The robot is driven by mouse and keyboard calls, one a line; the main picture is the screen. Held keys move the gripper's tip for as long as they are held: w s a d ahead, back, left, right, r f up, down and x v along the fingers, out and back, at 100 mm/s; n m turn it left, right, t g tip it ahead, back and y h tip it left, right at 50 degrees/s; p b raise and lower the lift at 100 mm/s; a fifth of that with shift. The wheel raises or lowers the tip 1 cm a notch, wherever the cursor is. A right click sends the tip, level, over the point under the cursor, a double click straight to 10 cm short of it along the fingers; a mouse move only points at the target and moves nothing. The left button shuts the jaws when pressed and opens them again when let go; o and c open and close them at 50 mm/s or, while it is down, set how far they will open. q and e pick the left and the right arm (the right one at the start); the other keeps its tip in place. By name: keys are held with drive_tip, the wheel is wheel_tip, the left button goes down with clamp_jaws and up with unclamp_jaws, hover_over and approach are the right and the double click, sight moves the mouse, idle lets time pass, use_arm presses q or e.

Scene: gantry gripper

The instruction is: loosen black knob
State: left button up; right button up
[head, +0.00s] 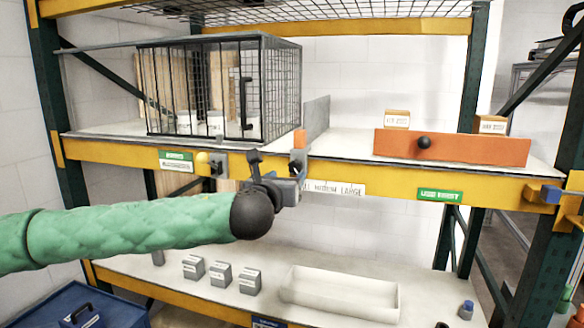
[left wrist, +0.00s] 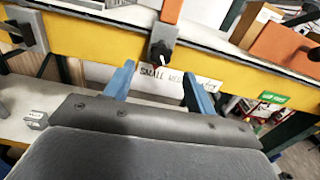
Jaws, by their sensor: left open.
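A black knob (left wrist: 160,52) sits on a grey bracket on the yellow shelf beam in the left wrist view, below an orange block (left wrist: 171,10). My left gripper (left wrist: 160,88) is open, with its blue fingers spread left and right below the knob. The knob is beyond the fingertips, and nothing shows between them. My right gripper is not in view.
A wire cage (head: 275,85) stands on the shelf at left, beside a grey divider (head: 316,117). At right an orange panel (head: 460,148) carries a black ball (head: 424,142). Several grey boxes and a white tray (head: 340,292) lie on the lower shelf.

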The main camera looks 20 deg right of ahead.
sight(294, 170)
use_arm(q)
drive_tip(key=p+x, duration=0.2)
drive_tip(key=x, duration=0.1)
drive_tip(key=shift+w+d+r, duration=0.2)
drive_tip(key=shift+w, duration=0.1)
drive_tip(key=shift+f+p+x, duration=0.2)
drive_tip(key=shift+p+x, duration=0.2)
drive_tip(key=shift+x, duration=0.45)
drive_tip(key=c, duration=1)
